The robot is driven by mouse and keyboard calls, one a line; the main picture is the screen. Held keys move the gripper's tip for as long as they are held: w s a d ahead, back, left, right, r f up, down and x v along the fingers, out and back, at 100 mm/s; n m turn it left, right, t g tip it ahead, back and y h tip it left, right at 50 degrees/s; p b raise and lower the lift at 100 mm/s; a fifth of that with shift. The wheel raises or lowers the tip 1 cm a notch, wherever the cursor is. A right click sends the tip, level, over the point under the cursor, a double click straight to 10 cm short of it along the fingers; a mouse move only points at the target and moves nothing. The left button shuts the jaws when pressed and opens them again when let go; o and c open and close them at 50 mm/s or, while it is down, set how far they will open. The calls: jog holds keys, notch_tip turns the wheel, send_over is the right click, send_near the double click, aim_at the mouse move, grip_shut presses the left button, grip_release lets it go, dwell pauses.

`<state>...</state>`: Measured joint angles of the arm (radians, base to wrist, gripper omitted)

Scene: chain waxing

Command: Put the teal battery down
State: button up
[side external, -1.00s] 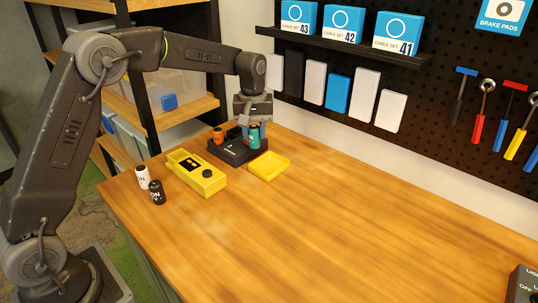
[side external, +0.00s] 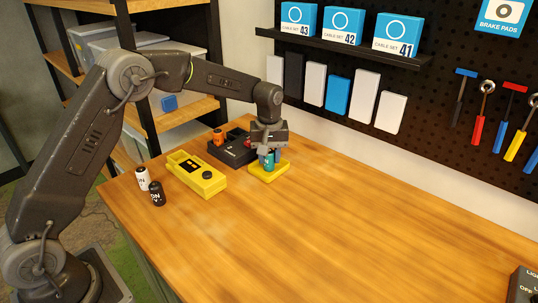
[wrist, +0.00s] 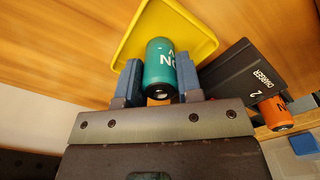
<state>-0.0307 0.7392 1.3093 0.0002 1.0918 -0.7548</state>
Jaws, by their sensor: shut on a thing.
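The teal battery (side external: 267,162) is upright between the fingers of my gripper (side external: 269,157). It is over the small yellow tray (side external: 283,171); whether its lower end touches the tray floor I cannot tell. In the wrist view the teal battery (wrist: 160,66) sits between the two blue-grey fingers of my gripper (wrist: 158,78), which are shut on its sides. The yellow tray (wrist: 190,35) shows behind it.
The black charger (side external: 232,154) stands just left of the tray with an orange battery (side external: 217,136) in it. A yellow box with a display and knob (side external: 205,183) lies further left. White (side external: 143,178) and black (side external: 157,193) batteries stand near the table edge.

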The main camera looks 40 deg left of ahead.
jog(key=o, duration=0.9)
jog(key=shift+o, duration=0.2)
